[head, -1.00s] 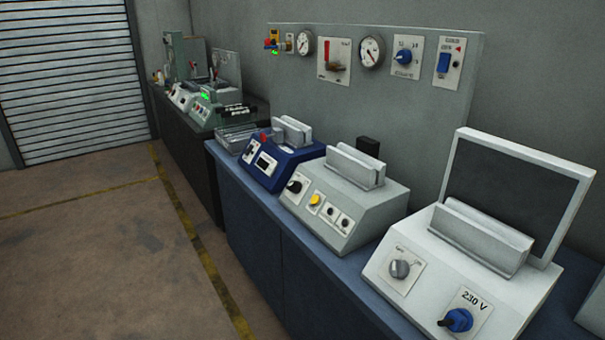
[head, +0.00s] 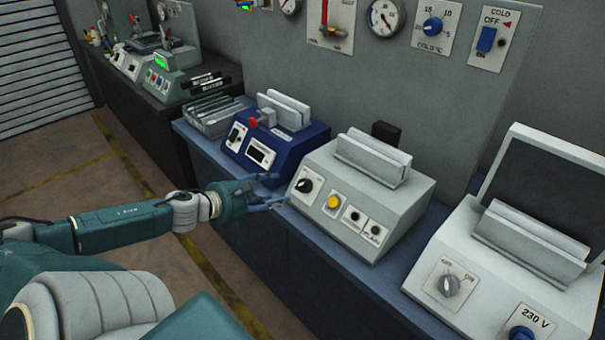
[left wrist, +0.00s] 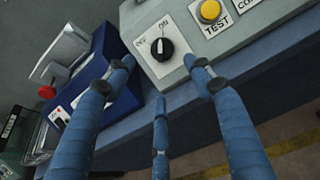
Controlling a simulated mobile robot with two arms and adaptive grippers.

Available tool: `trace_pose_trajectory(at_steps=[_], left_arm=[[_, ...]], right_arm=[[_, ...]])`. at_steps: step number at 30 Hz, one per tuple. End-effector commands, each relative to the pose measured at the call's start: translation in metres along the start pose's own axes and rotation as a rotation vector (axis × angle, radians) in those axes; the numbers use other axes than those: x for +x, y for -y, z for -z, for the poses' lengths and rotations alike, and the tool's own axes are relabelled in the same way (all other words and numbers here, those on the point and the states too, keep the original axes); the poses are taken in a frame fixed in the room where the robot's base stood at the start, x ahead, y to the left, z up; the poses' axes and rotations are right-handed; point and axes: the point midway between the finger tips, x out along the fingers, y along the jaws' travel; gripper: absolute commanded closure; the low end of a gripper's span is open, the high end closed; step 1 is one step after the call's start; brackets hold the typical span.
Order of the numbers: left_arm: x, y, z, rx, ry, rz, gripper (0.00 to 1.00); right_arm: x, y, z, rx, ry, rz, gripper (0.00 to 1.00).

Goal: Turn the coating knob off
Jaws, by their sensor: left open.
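A black knob (head: 304,186) sits on a white plate at the left of the grey sloped device (head: 345,235). In the left wrist view the black knob (left wrist: 162,48) has a white pointer mark and small lettering beside it, and stands just beyond the fingertips. My left gripper (head: 274,191) reaches in from the left, with its blue fingers spread in front of the knob. In the left wrist view the gripper (left wrist: 160,72) is open and empty, with no finger visibly touching the knob. I cannot tell which knob is named coating. My right gripper is out of view.
A yellow button (head: 334,202) is right of the black knob. A blue device (head: 275,150) with a red part stands close on the left. A white device (head: 470,270) with a grey knob is at right. Free floor lies before the bench.

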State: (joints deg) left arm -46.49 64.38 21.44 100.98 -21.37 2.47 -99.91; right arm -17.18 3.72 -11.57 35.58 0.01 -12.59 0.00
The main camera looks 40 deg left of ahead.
Motion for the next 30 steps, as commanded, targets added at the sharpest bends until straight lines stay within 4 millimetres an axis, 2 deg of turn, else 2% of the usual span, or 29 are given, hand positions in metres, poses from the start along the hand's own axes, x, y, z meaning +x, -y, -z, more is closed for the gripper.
trace_pose_trajectory(at_steps=[5,13,17,25,30], left_arm=[[0.011,0.003,-0.002,0.013,0.004,0.006,0.47],[0.043,0.002,-0.001,0.012,0.005,0.004,0.47],[0.056,0.000,-0.002,0.012,0.004,0.001,0.47],[0.079,0.001,-0.002,0.010,0.004,0.002,0.47],[0.091,0.000,-0.003,0.005,0.004,0.000,0.47]], right_arm=[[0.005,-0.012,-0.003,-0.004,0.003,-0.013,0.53],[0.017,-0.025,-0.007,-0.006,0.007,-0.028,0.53],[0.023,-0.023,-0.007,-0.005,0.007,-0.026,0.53],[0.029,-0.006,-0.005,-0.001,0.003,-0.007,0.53],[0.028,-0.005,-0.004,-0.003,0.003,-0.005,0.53]])
